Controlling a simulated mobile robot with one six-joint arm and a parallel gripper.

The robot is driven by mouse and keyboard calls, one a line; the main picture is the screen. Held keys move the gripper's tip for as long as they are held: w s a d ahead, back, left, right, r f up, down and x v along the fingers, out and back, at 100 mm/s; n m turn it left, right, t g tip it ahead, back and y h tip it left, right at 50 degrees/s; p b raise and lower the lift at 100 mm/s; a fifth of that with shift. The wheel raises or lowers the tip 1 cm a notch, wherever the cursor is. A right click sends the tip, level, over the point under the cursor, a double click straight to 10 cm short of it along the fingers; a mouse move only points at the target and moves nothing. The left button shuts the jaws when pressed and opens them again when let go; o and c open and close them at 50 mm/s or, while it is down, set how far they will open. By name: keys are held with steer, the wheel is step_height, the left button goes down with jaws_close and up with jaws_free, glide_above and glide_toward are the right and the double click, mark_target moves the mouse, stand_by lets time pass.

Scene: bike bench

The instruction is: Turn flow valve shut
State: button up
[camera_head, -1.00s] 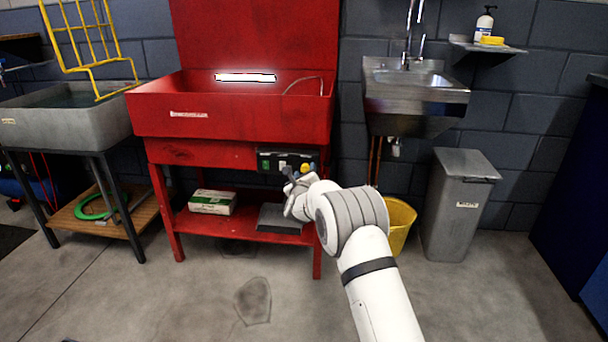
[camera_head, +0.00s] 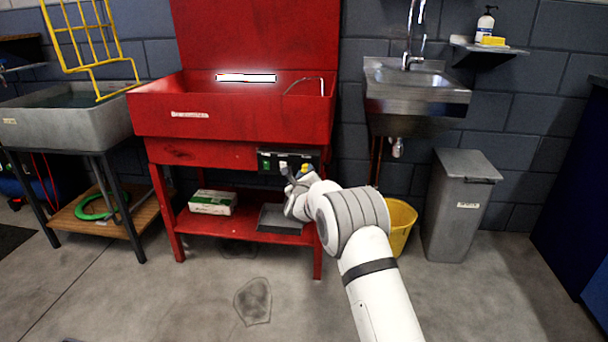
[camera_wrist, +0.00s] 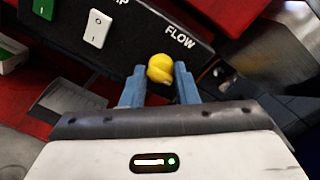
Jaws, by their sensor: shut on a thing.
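The flow valve is a yellow knob (camera_wrist: 160,68) on a black control panel (camera_wrist: 75,28), below the word FLOW in the wrist view. My gripper (camera_wrist: 160,77) has its two blue-grey fingers on either side of the knob and is shut on it. The knob's ridge looks tilted in this view. In the head view my gripper (camera_head: 296,178) is at the panel under the red wash basin (camera_head: 235,122), and only a bit of the yellow knob (camera_head: 305,168) shows past it.
A white rocker switch (camera_wrist: 97,28) and a green switch (camera_wrist: 43,8) sit left of the knob on the panel. A lower red shelf (camera_head: 240,232) holds a white-green box (camera_head: 212,202) and a grey tray. A yellow bucket (camera_head: 400,225) stands right, behind my arm.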

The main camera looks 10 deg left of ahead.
steer(key=n, duration=0.8)
steer(key=shift+r+g+p, duration=0.1)
steer(key=shift+g+p, duration=0.2)
steer(key=n+p, duration=0.2)
steer(key=n, duration=0.2)
steer(key=shift+a+h, duration=0.1)
steer(key=shift+h, duration=0.2)
steer(key=shift+n+h+p, duration=0.3)
steer(key=shift+n+p, duration=0.9)
steer(key=shift+n, duration=0.9)
steer(key=o, duration=1)
steer(key=shift+s, duration=0.15)
